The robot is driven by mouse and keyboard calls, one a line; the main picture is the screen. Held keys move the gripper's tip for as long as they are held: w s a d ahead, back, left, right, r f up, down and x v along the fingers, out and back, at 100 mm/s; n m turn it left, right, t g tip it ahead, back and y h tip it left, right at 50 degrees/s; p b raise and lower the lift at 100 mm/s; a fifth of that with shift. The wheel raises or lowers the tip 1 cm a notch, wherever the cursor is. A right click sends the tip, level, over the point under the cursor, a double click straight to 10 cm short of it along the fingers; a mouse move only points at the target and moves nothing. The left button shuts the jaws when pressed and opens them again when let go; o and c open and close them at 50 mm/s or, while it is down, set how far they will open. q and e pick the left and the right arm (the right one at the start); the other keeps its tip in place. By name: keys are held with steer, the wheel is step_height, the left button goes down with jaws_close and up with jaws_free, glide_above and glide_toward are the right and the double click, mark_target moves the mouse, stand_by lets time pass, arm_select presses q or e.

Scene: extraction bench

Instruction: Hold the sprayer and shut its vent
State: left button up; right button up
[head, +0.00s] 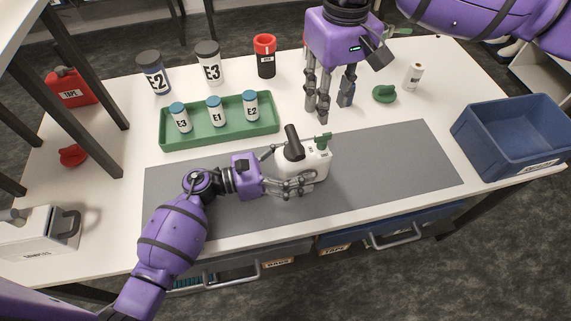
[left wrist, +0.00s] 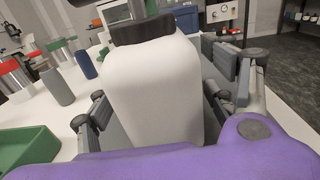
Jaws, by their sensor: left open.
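The sprayer (head: 316,163) is a white bottle with a black handle and a small green part (head: 323,139) on top, which may be the vent. It stands upright on the grey mat (head: 400,170). My left gripper (head: 292,170) is open, with its fingers on either side of the sprayer's body. In the left wrist view the white body (left wrist: 155,90) fills the space between the fingers, with small gaps showing. My right gripper (head: 332,105) points down behind the sprayer, above the table, its fingers apart and empty.
A green tray (head: 225,133) with several labelled bottles lies at the back left. Larger jars stand behind it. A green object (head: 384,94) and a white bottle (head: 413,76) are at the back right. A blue bin (head: 515,130) stands at the right edge. The mat's right half is clear.

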arm_select(q)
steer(key=shift+d, duration=0.2)
steer(key=c, duration=1.5)
steer(key=shift+c, duration=0.2)
arm_select(e)
steer(key=shift+c, duration=0.3)
